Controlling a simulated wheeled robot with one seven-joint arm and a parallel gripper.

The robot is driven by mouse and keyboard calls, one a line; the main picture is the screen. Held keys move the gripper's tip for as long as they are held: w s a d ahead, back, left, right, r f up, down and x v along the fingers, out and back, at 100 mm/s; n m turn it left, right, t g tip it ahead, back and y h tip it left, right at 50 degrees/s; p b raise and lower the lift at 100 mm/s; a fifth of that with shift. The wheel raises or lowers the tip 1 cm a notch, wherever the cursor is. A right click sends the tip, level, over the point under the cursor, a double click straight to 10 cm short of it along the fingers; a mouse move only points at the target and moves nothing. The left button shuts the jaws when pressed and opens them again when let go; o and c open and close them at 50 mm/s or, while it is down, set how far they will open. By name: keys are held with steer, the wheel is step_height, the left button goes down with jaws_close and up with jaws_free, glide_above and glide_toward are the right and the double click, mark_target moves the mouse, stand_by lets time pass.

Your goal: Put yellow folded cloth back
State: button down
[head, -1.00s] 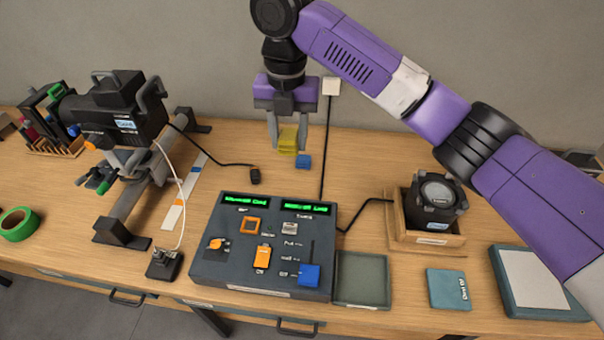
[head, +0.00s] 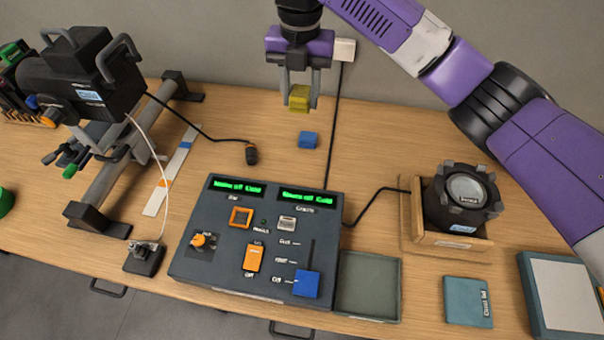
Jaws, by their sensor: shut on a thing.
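The yellow folded cloth (head: 299,98) is a small yellow block-like piece. It is between the fingers of my gripper (head: 300,97), which is shut on it. My gripper points down and holds the cloth above the back part of the table, behind the control console (head: 262,240). A small blue block (head: 308,139) sits on the table below and slightly right of the cloth. A shallow grey-green tray (head: 368,318) stands empty at the right of the console.
A stage light on a rail (head: 95,85) stands at the left. A black lamp in a wooden box (head: 462,200), a teal booklet (head: 468,301) and a framed pad (head: 568,296) are at the right. Cables cross the table.

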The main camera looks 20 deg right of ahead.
steer(key=b, duration=0.4)
glide_above(301, 174)
step_height(301, 174, down, 5)
step_height(301, 174, down, 20)
steer(key=shift+r+p, duration=0.25)
steer(key=shift+p, duration=0.9)
steer(key=shift+f, duration=0.2)
steer(key=c, duration=0.9)
jaws_free()
steer(key=shift+o, duration=0.2)
steer(key=shift+r, duration=0.1)
step_height(301, 174, up, 12)
steer(key=b, duration=0.2)
steer(key=shift+r, duration=0.15)
